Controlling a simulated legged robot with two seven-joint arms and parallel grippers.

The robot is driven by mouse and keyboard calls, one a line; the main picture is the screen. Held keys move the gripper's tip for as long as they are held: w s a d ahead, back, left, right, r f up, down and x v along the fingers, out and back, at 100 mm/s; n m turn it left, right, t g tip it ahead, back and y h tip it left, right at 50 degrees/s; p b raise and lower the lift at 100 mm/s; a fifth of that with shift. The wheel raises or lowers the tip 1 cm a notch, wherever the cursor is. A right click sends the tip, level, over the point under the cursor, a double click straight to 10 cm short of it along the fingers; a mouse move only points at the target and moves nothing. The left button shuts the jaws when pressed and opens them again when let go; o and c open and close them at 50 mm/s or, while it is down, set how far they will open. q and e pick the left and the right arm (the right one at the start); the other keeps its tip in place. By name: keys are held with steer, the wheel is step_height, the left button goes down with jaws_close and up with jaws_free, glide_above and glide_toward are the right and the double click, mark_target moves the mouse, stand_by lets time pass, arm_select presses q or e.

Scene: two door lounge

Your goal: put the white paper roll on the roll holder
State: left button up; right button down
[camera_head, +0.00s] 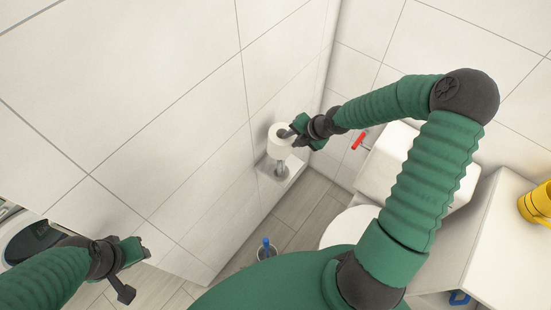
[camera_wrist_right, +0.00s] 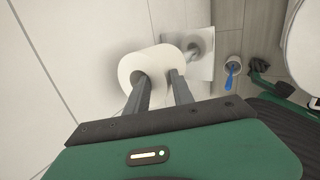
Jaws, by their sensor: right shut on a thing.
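The white paper roll (camera_head: 277,148) is held up near the tiled wall by my right gripper (camera_head: 290,133). In the right wrist view, one finger reaches into the core of the roll (camera_wrist_right: 135,70) and the other lies along its outside, so the gripper is shut on the roll's wall. The roll holder (camera_head: 293,172) is a pale plate with a metal post, below the roll in the head view. In the right wrist view the holder (camera_wrist_right: 204,67) shows just beyond the roll, partly hidden by it. I cannot tell whether roll and post touch. My left gripper (camera_head: 134,272) is open and empty at lower left.
A white toilet (camera_head: 347,228) stands right of the holder. A blue-handled brush (camera_head: 266,243) is on the floor in front. A red item (camera_head: 358,140) is on the back wall. A yellow object (camera_head: 537,203) sits on a white surface at far right.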

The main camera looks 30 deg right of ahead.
steer(key=r+n+p, duration=0.1)
steer(key=p, duration=0.1)
steer(key=r+n+y+p, duration=0.1)
steer(key=p, duration=0.1)
steer(key=shift+w+r+g, duration=0.1)
steer(key=shift+w+g, duration=0.2)
steer(key=shift+g, duration=0.1)
steer(key=n+p, duration=0.1)
steer(key=s+n+p, duration=0.1)
steer(key=shift+d+g+p, duration=0.15)
steer(key=shift+g+p, duration=0.15)
steer(key=shift+g, duration=0.1)
step_height(320, 180, down, 11)
steer(key=shift+w+p, duration=0.3)
steer(key=shift+p, duration=0.15)
steer(key=c, duration=1.2)
jaws_free()
steer(key=shift+d, duration=0.1)
steer(key=shift+o, duration=0.6)
steer(key=shift+d, duration=0.1)
